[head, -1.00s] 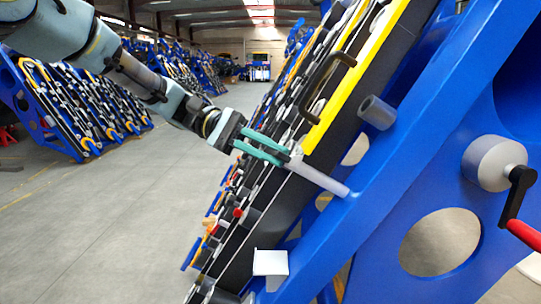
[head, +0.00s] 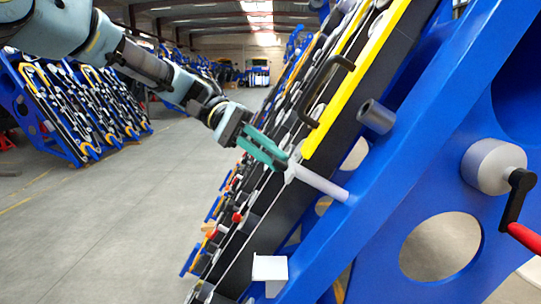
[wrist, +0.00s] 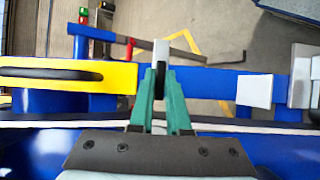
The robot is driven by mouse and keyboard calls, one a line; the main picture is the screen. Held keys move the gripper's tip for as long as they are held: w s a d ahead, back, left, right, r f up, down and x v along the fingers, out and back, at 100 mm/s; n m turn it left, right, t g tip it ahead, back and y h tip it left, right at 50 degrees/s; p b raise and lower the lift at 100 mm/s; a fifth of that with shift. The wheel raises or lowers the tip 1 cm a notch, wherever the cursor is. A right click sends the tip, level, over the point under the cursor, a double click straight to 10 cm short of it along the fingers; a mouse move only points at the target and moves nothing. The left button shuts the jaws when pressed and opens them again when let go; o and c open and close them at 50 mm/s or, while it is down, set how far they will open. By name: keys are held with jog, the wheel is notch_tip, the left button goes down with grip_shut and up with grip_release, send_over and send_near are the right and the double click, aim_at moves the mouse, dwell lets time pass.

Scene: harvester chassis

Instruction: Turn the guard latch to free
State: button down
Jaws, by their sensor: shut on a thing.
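The guard latch (head: 320,181) is a pale grey bar at the lower end of the yellow guard (head: 368,70), reaching toward the blue frame beam. In the wrist view the latch (wrist: 162,52) sticks out beyond my fingertips, just right of the yellow guard (wrist: 118,78). My gripper (head: 281,163) has green fingers closed on the near end of the latch. In the wrist view my gripper (wrist: 161,78) has the fingers on both sides of it, with a dark part between them. The fingers hide part of the gripped end.
A grey tube (head: 376,116) sticks out above the latch. A black handle (head: 322,100) stands off the guard. A white bracket (head: 270,267) is below, and a crank with a red handle (head: 525,236) is at the right. Open floor (head: 120,240) lies left.

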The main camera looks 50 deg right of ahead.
jog(key=c, duration=0.9)
grip_release()
jog(key=b+v, duration=0.1)
jog(key=v, duration=1)
jog(key=shift+s, duration=0.1)
